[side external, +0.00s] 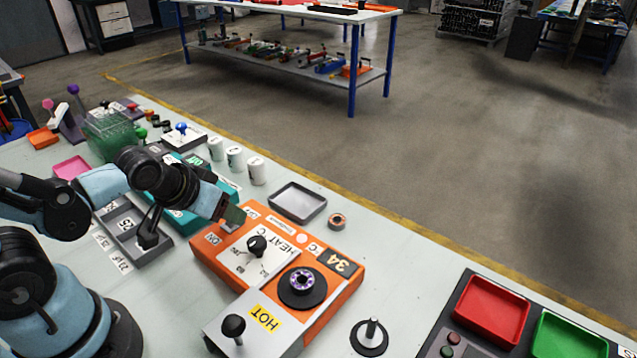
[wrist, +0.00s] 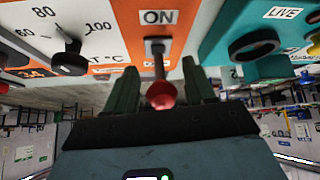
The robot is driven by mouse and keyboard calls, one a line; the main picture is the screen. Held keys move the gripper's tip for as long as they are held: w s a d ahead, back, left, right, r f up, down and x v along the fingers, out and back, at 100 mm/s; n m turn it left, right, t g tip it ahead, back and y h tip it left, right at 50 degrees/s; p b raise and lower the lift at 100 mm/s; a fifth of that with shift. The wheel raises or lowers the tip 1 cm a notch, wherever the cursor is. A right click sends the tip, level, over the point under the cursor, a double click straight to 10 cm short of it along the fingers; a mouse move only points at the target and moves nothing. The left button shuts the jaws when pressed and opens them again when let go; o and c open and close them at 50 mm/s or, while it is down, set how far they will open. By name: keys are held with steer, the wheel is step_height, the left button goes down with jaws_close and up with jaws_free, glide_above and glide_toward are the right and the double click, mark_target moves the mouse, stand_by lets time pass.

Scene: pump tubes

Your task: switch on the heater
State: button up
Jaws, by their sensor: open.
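The orange heater (side external: 345,292) sits on the bench with a HEAT °C dial (side external: 257,246), a "34" display and a round black plate. Its toggle switch shows in the wrist view as a metal lever with a red tip (wrist: 161,94), below the ON label (wrist: 158,17). A smaller label below is partly hidden behind the lever. My gripper (side external: 232,214) is at the heater's left end by the ON label. In the wrist view my gripper (wrist: 160,68) is open, one green finger on each side of the lever, with gaps visible. The side view hides the switch behind the gripper.
A teal box (side external: 188,219) with a LIVE label in the wrist view stands close left of the heater. A grey tray (side external: 298,202) and white cups (side external: 234,158) stand behind. A HOT-labelled block (side external: 262,320) adjoins the front. Red and green trays (side external: 491,310) lie at right.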

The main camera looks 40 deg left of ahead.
steer(key=shift+v, duration=1.8)
step_height(320, 180, up, 7)
steer(key=shift+f, duration=0.1)
steer(key=shift+c, duration=0.2)
